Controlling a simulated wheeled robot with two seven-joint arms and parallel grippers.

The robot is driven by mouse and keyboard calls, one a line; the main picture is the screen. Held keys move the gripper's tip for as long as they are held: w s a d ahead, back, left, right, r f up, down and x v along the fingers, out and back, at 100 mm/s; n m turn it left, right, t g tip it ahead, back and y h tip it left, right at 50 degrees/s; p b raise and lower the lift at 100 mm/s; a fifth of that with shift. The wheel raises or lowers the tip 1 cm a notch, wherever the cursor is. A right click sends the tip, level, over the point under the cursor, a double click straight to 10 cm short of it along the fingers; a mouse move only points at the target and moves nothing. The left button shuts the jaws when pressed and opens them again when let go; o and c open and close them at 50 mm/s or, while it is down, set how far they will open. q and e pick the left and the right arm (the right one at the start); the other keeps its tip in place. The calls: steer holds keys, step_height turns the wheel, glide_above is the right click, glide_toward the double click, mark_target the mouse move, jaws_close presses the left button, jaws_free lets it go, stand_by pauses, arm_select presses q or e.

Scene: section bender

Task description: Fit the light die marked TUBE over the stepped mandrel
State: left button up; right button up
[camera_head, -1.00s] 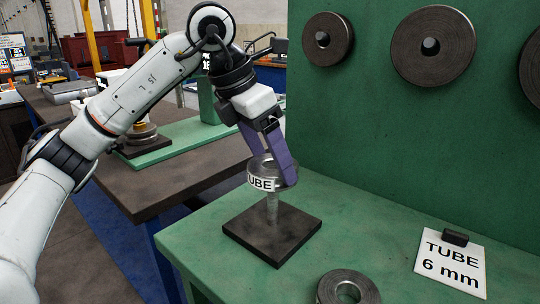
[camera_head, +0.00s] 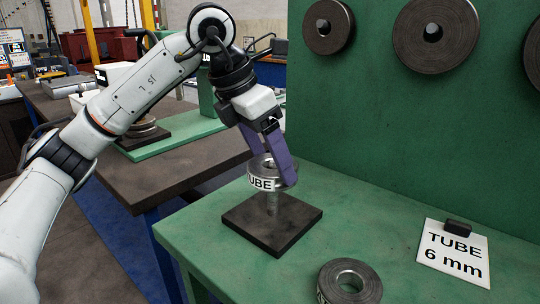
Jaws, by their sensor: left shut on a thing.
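The light grey die marked TUBE (camera_head: 260,183) is a ring with a white label. My left gripper (camera_head: 277,168) is shut on it, with purple fingers at its rim. My right gripper is not in view.
Another steel die (camera_head: 350,283) lies at the green bench's front edge. A sign reading TUBE 6 mm (camera_head: 455,255) with a small dark block (camera_head: 459,228) lies at the right. Large discs (camera_head: 436,35) hang on the green back panel (camera_head: 390,130). The bench between is clear.

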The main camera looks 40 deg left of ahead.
mark_target(257, 168)
arm_select(q)
steer(key=shift+f+b, duration=0.6)
steer(key=shift+f, duration=0.2)
steer(key=shift+f+b, duration=0.5)
steer(key=shift+f, duration=0.2)
steer(key=shift+f+b, duration=0.75)
steer(key=shift+f, duration=0.3)
steer(key=shift+f+b, duration=1.1)
steer(key=shift+f, duration=0.4)
steer(key=o, duration=1.5)
steer(key=shift+f, duration=0.1)
steer(key=p+v, duration=0.1)
steer(key=v, duration=0.8)
steer(key=shift+r+p, duration=0.3)
steer(key=shift+p, duration=0.1)
steer(key=shift+s+r, duration=0.3)
steer(key=shift+r, duration=0.1)
